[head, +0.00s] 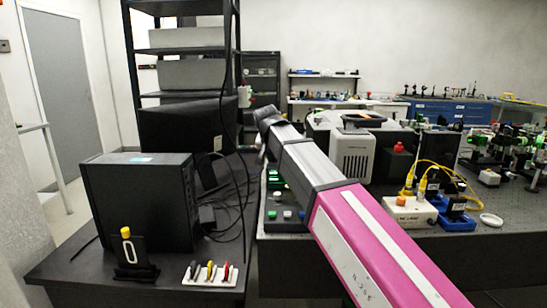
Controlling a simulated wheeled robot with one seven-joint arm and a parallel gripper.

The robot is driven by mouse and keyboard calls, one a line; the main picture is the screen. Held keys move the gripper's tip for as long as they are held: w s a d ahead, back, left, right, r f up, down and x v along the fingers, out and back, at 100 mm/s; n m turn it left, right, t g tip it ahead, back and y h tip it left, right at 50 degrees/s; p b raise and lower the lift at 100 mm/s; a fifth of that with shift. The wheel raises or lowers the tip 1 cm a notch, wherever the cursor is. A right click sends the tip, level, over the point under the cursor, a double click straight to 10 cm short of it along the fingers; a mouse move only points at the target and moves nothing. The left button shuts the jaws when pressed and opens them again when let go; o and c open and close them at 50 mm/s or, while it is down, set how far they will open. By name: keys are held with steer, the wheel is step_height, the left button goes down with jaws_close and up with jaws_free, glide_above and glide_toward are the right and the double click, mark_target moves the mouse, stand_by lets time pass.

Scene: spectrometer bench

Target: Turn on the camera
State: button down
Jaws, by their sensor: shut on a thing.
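My arm reaches in from the lower right, pink and then silver, and its dark far end stands over the left edge of the optical bench. I cannot make out my gripper's fingers or what is between them; the arm hides that area. No thing in view is clearly marked as the camera. A pale grey vented device (354,153) stands on the bench just right of the arm and may belong to the spectrometer setup. A dark panel with several knobs (285,224) is partly hidden behind the arm.
A black computer case (137,200) and a dark monitor (187,132) stand on the left desk. A holder with coloured pieces (210,274) lies at its front. Yellow cables (437,167) and a white box (410,211) sit on the bench at right. Black shelving (131,80) stands behind.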

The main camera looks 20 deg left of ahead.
stand_by(0.3)
steer(key=c, duration=1.2)
jaws_free()
steer(key=shift+o, duration=0.2)
steer(key=shift+s, duration=0.1)
steer(key=v, duration=1)
steer(key=shift+s+r, duration=0.3)
